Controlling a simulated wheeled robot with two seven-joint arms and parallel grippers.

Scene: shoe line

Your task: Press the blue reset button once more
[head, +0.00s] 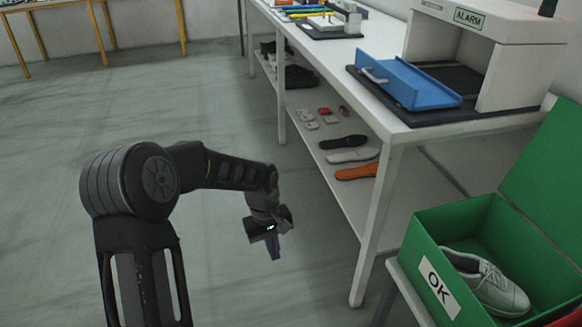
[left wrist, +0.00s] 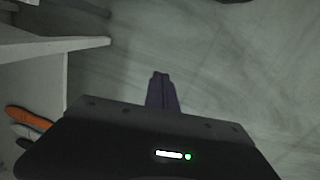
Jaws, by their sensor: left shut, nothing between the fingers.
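My left gripper (head: 273,246) hangs over the open floor, to the left of the white table (head: 392,133) and below its top. Its fingers are shut and empty; they also show in the left wrist view (left wrist: 161,90). No blue reset button can be made out in either view. A white machine (head: 530,25) labelled ALARM stands on the table, with a blue flap (head: 410,84) lowered in front of its opening. My right gripper is not in view.
A green box (head: 420,225) marked OK stands open at the lower right with a grey-white shoe (head: 485,280) in it. Insoles, including an orange one (head: 357,172), lie on the table's lower shelf. The floor (head: 210,110) around my left arm is clear.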

